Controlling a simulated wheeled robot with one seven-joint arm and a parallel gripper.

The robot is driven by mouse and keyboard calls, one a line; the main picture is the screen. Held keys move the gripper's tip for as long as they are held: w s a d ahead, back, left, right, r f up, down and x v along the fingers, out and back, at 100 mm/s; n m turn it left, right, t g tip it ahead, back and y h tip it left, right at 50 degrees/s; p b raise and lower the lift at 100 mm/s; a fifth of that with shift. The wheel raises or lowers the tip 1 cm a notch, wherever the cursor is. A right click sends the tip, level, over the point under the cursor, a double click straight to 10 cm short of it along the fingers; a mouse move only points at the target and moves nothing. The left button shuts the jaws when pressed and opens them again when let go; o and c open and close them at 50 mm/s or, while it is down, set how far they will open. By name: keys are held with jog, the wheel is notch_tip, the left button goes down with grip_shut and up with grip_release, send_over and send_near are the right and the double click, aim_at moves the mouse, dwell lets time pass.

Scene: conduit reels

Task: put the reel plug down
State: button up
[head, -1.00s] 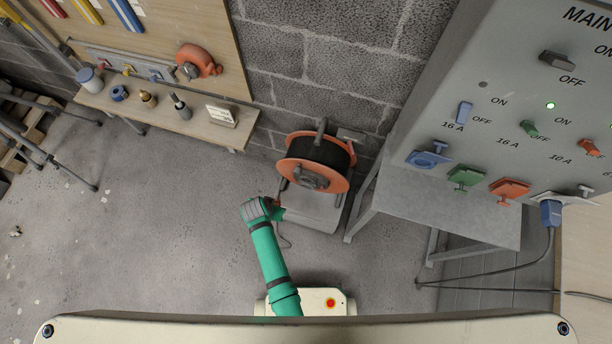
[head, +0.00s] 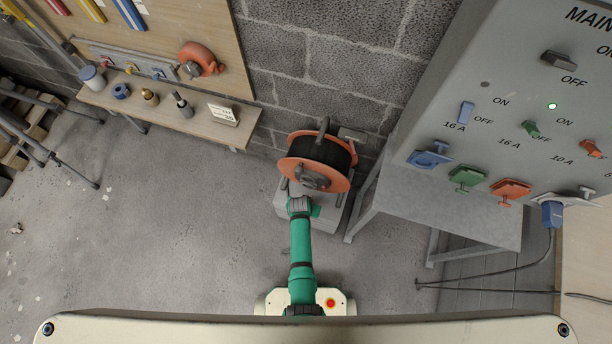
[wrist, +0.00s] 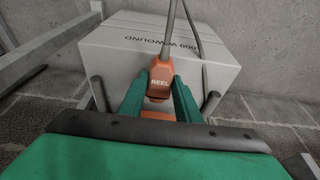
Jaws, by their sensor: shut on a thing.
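The reel plug (wrist: 160,78) is orange, marked REEL, and sits between the two green fingers of my gripper (wrist: 157,92) in the wrist view. My gripper is shut on it, and a dark cord rises from the plug. In the head view my gripper (head: 301,205) is at the front of the reel's pale box base (head: 335,215); the plug is hidden there. The box face (wrist: 115,48) lies behind the plug in the wrist view, its print partly covered. I cannot tell whether the plug touches the box. The orange reel (head: 311,177) with black cable stands over the box.
A grey panel (head: 440,110) with switches and coloured sockets stands at the right, with a blue plug (head: 551,214) in one socket. A metal-legged stand (head: 450,205) is below it. A wooden bench (head: 150,120) holds small items at the left. Floor left of my arm is clear.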

jog(key=shift+f, duration=1.2)
jog(key=shift+a+f, duration=0.1)
jog(key=shift+f, duration=0.4)
jog(key=o, duration=1.2)
